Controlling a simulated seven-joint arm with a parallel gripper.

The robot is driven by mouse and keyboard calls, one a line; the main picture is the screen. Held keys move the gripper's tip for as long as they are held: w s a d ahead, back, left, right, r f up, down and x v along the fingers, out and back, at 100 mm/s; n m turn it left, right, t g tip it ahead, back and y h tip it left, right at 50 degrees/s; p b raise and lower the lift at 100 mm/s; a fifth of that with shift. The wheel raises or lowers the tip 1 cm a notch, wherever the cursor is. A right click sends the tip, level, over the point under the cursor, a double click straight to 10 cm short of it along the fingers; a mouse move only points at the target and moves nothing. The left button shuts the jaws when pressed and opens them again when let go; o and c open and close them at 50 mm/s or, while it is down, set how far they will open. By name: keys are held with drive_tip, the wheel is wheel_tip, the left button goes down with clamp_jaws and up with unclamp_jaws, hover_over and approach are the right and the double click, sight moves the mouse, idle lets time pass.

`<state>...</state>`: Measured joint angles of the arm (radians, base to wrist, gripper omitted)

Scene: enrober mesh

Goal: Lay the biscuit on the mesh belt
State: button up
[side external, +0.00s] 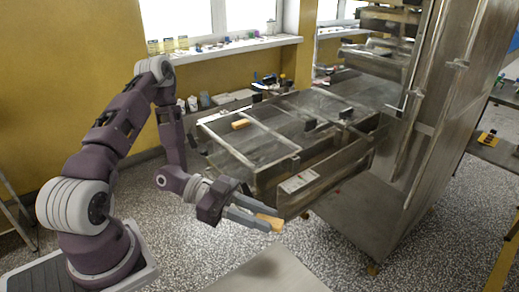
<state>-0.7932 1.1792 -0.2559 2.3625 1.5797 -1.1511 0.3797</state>
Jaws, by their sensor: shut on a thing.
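A small tan biscuit (269,222) is held between the fingertips of my gripper (262,220), which is shut on it. My gripper is low, in front of the machine's near side and lower in the picture than the mesh belt. The mesh belt (262,146) runs across the top of the metal machine, behind and above my gripper in the picture. Another tan block (240,124), like a biscuit, lies at the belt's left part. The fingers hide part of the held biscuit.
A metal table top (270,272) lies below my gripper at the front. A tall steel cabinet (430,130) stands on the right. A raised metal side frame (320,160) with dark clamps edges the belt. A windowsill (230,48) with small items is behind.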

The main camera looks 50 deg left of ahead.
drive_tip(key=w+a+r+n+t+y, duration=0.2)
drive_tip(key=w+a+n+t+y, duration=0.4)
drive_tip(key=w+a, duration=0.6)
wheel_tip(320, 180, up, 8)
drive_tip(key=n+t+y, duration=0.2)
drive_tip(key=n+y, duration=0.4)
drive_tip(key=y, duration=0.2)
hover_over(257, 142)
wheel_tip(257, 142, down, 10)
drive_tip(key=shift+d+r, duration=0.1)
drive_tip(key=shift+r, duration=0.05)
drive_tip(key=shift+f, duration=0.2)
drive_tip(key=o, duration=1)
